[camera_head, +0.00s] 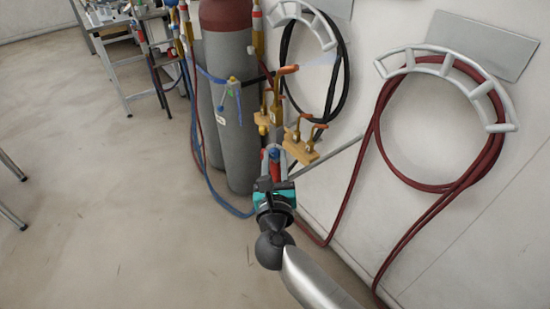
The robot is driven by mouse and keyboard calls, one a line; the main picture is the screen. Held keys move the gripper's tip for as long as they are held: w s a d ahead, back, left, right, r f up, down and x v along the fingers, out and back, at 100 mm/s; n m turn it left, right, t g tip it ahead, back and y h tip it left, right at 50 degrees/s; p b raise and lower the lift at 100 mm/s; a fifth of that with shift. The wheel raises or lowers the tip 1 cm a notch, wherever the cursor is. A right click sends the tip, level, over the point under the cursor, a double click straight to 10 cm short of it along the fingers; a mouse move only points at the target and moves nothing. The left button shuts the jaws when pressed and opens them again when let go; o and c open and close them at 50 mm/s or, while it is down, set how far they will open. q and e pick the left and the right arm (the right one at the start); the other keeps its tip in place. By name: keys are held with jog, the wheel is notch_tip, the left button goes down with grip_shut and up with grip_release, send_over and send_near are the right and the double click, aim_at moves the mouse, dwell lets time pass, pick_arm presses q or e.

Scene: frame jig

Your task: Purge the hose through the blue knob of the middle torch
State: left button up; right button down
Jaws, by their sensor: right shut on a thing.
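My right gripper (272,157) comes in from the bottom, with its fingers closed around a small blue and red part, seemingly the blue knob, though the fingers hide much of it. Which of these is the middle torch I cannot tell clearly. A faint pale bluish streak shows right of the upper tip. My left gripper is not in view.
A grey cylinder with a dark red top (228,110) stands left of the torches. A blue hose (215,190) runs down beside it. A dark red hose (365,170) hangs from a white wall rack (447,68). A black hose (343,80) hangs further left. The floor at left is mostly clear.

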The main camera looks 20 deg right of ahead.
jog(key=n+p, duration=0.2)
jog(key=p, duration=0.1)
jog(key=shift+r+g, duration=0.25)
jog(key=shift+g, duration=0.05)
jog(key=shift+f+n+p, duration=0.15)
jog(key=shift+n+p, duration=0.45)
jog(key=shift+n, duration=0.2)
jog(key=c, duration=0.6)
grip_release()
